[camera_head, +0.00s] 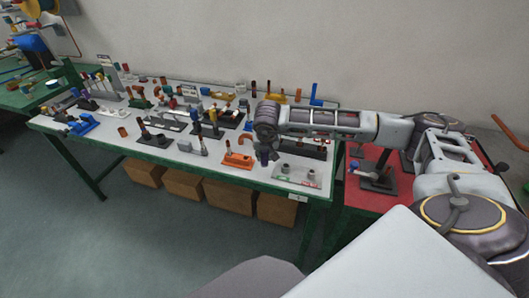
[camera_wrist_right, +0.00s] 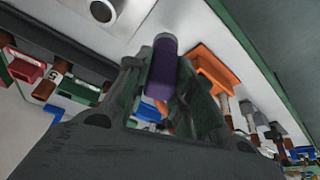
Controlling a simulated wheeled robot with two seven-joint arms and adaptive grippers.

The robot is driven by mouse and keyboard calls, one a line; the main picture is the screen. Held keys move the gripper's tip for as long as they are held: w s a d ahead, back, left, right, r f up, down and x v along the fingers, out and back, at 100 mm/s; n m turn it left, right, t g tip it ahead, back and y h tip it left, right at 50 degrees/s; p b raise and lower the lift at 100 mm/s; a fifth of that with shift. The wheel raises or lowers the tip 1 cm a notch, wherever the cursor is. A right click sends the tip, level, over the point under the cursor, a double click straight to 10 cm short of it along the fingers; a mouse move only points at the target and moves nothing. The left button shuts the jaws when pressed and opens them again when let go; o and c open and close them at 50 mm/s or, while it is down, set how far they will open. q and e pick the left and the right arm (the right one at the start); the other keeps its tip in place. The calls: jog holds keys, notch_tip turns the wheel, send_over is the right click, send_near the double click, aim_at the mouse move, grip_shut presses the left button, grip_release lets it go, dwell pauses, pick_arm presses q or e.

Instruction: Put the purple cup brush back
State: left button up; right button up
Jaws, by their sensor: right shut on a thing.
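The purple cup brush (camera_wrist_right: 162,65) is a dark purple cylinder with a paler end, in the middle of the right wrist view. My right gripper (camera_wrist_right: 161,82) is shut on it, with one finger on each side. In the head view my right gripper (camera_head: 265,152) points down over the right part of the green-edged table, and the brush is too small and dark there to make out clearly. My left gripper is not in view.
An orange block (camera_head: 238,159) stands close to the left of the gripper; an orange part also shows in the wrist view (camera_wrist_right: 213,67). Several racks and tools crowd the table (camera_head: 165,160). A red surface (camera_head: 366,198) lies to the right. Cardboard boxes (camera_head: 183,186) stand below.

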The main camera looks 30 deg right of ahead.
aim_at(264, 158)
jog(key=shift+f+b, duration=1.35)
jog(key=shift+f, duration=0.35)
jog(key=o, duration=1)
jog(key=shift+c, duration=0.2)
jog(key=shift+r, duration=0.1)
